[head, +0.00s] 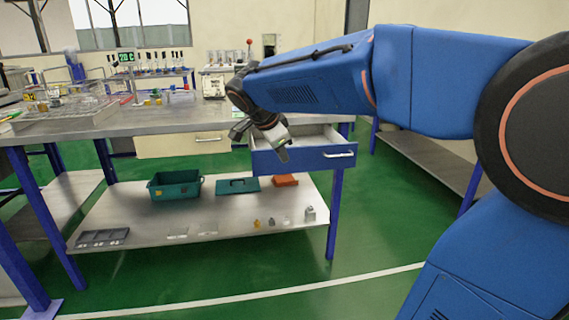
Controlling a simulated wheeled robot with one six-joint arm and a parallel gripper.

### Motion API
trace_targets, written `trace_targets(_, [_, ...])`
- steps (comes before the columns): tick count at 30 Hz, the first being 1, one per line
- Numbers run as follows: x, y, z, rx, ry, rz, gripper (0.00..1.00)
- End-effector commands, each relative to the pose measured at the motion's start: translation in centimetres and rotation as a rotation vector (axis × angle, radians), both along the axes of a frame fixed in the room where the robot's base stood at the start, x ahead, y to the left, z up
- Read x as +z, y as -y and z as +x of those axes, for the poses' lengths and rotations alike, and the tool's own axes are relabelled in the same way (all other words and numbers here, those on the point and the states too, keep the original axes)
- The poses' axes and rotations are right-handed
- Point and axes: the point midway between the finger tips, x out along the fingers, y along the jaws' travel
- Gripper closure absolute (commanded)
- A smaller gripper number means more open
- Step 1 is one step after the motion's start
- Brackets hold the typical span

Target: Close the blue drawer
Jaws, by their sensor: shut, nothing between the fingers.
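The blue drawer (305,159) hangs under the right end of the workbench, pulled out so that its pale inside shows behind the front. Its silver bar handle (338,155) is on the right part of the blue front. I cannot tell whether the fingertips touch the drawer front. My gripper and wrist hide part of the drawer's left side.
A beige drawer (182,144) left of the blue one looks shut. The metal benchtop (150,121) carries trays and racks. The lower shelf (140,215) holds a green bin (174,185), a green lid (238,186), a red-orange block (285,180) and small parts.

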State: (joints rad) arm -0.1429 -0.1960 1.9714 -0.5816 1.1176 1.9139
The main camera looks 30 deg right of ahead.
Motion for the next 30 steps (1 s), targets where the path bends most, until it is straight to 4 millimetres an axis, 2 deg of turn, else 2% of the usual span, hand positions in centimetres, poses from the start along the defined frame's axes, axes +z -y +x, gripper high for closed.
trace_targets(1, [0.2,0.0,1.1,-0.039,0.022,0.001,1.0])
trace_targets(4, [0.6,0.0,2.5,-0.1,0.06,0.005,1.0])
trace_targets(11, [0.3,0.3,3.5,-0.143,0.086,0.008,1.0])
trace_targets(28, [-7.2,4.9,6.6,-0.14,0.082,0.008,1.0])
trace_targets(30, [-7.2,5.2,7.5,-0.14,0.085,0.008,1.0])
